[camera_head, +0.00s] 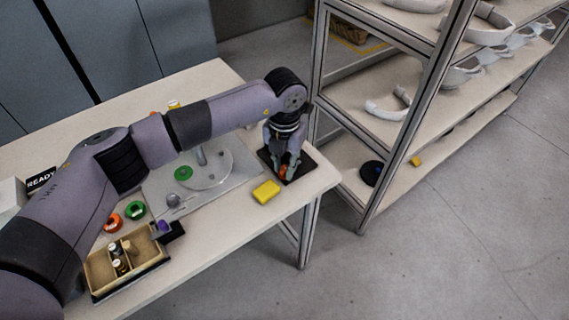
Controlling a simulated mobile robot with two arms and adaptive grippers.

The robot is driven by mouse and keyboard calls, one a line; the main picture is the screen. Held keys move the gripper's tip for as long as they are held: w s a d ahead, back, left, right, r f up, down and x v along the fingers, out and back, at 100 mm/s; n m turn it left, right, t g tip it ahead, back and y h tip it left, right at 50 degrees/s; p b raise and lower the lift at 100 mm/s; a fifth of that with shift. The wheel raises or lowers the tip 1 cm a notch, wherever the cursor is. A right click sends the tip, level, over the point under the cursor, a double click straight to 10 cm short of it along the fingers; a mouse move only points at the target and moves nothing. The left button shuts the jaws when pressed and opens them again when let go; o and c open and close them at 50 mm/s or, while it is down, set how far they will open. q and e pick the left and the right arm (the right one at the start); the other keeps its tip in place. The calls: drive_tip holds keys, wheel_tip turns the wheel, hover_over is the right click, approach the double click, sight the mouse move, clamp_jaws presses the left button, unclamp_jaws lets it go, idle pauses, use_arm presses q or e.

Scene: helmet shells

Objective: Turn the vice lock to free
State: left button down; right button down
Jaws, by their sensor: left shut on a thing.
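My left gripper (285,170) points down at the right end of the table, over a black square plate (304,164). It is shut on a small orange-red part (283,173) on that plate, which looks like the vice lock. The fingers hide most of this part, so I cannot tell which way it is turned. My right gripper is not in view.
A yellow block (266,192) lies just left of the black plate. A divided tray (154,252) sits at the front edge. A shelf rack (436,75) with white shells stands to the right.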

use_arm(q)
drive_tip(key=shift+r, duration=0.1)
drive_tip(key=c, duration=1.7)
unclamp_jaws()
wheel_tip(320, 180, up, 12)
